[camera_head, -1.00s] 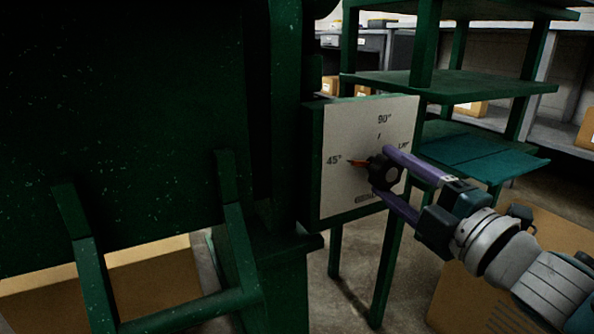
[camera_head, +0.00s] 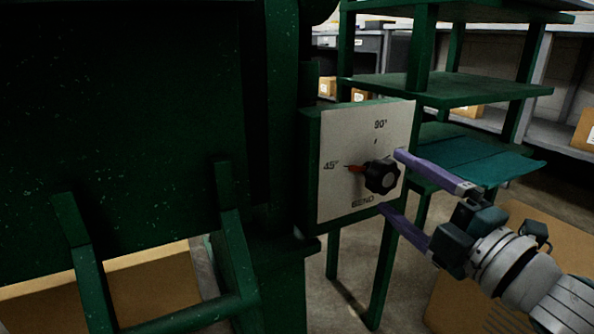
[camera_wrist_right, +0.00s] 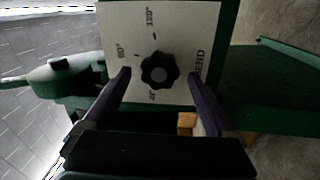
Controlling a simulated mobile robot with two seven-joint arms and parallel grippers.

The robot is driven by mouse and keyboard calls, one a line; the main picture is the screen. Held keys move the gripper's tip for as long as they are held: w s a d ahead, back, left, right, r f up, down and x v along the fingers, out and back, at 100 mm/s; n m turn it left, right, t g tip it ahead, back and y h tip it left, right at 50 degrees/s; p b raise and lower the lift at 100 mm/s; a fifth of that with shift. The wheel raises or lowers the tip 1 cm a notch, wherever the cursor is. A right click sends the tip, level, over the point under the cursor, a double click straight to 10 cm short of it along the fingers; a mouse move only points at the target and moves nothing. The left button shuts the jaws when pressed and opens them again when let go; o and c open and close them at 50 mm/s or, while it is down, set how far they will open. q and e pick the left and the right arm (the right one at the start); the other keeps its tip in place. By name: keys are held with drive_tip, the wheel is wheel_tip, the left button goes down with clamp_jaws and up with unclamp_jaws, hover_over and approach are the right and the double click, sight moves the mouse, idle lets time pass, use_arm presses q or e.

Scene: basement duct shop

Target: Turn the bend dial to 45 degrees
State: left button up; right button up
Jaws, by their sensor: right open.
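In the head view the pointer aims left at the 45° mark. My right gripper (camera_head: 391,181) is open, its purple fingers apart above and below the knob and clear of it. In the right wrist view the knob (camera_wrist_right: 159,70) shows beyond and between the fingertips of the gripper (camera_wrist_right: 160,82). My left gripper is not in view.
The plate sits on a green machine (camera_head: 120,130) with a green frame at lower left. A green shelf rack (camera_head: 455,90) stands behind, with a teal sheet (camera_head: 475,155) on it. Cardboard (camera_head: 510,260) lies under my right arm.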

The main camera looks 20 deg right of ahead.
drive_tip(key=s+p, duration=0.1)
drive_tip(key=s, duration=0.6)
drive_tip(key=shift+s+d+f, duration=0.25)
drive_tip(key=shift+d+f, duration=0.05)
